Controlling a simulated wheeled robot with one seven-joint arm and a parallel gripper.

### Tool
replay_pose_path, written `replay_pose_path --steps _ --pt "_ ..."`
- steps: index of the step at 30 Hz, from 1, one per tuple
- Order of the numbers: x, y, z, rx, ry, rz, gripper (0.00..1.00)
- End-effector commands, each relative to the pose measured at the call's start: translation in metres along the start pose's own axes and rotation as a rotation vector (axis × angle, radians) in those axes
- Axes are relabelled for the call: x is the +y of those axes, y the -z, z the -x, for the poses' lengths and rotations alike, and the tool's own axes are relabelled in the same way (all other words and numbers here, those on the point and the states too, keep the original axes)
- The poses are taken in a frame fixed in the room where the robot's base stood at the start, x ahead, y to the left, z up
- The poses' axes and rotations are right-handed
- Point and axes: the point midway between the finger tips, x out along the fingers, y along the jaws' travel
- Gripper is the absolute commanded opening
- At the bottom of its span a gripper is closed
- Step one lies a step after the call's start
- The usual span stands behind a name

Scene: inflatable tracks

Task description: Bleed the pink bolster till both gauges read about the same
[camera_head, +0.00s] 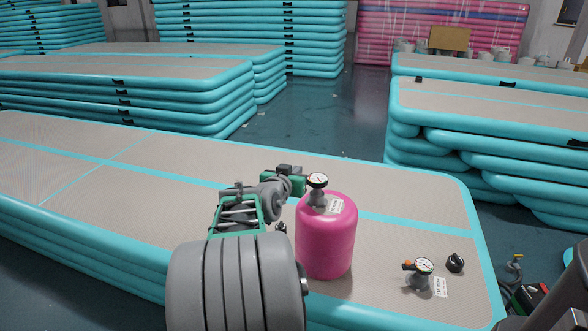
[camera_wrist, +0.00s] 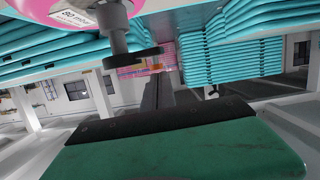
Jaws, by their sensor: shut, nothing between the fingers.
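The pink bolster (camera_head: 325,245) stands upright on the beige and teal track (camera_head: 120,165). Its gauge (camera_head: 317,180) sits on a grey valve stem on top, with a white tag beside it. A second gauge (camera_head: 424,266) stands on a grey fitting with an orange part, on the track to the right. Both dials are too small to read. My gripper (camera_head: 298,182) is shut and empty, just left of the bolster's gauge; contact cannot be told. The wrist view shows its green finger (camera_wrist: 180,145), the bolster (camera_wrist: 95,8) and a dark gauge disc (camera_wrist: 130,55).
A black knob-like cap (camera_head: 455,262) lies right of the second gauge. Stacked tracks (camera_head: 470,125) stand at the right, and more stacks (camera_head: 130,90) at the back left. Red and green gear (camera_head: 530,295) is at the lower right. The track surface behind the bolster is clear.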

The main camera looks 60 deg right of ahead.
Motion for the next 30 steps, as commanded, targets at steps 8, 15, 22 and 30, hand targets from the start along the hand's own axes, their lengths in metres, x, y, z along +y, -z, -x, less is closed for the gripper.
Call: replay_pose_path --steps 8,15,22,30 --pt "0.000 -0.001 0.001 0.000 0.000 0.000 0.00" --pt "-0.001 -0.026 -0.006 -0.002 -0.001 0.001 0.00" --pt "0.001 -0.028 -0.006 -0.007 -0.003 0.002 0.00" --pt "0.001 -0.030 -0.007 -0.011 -0.004 0.004 0.00"
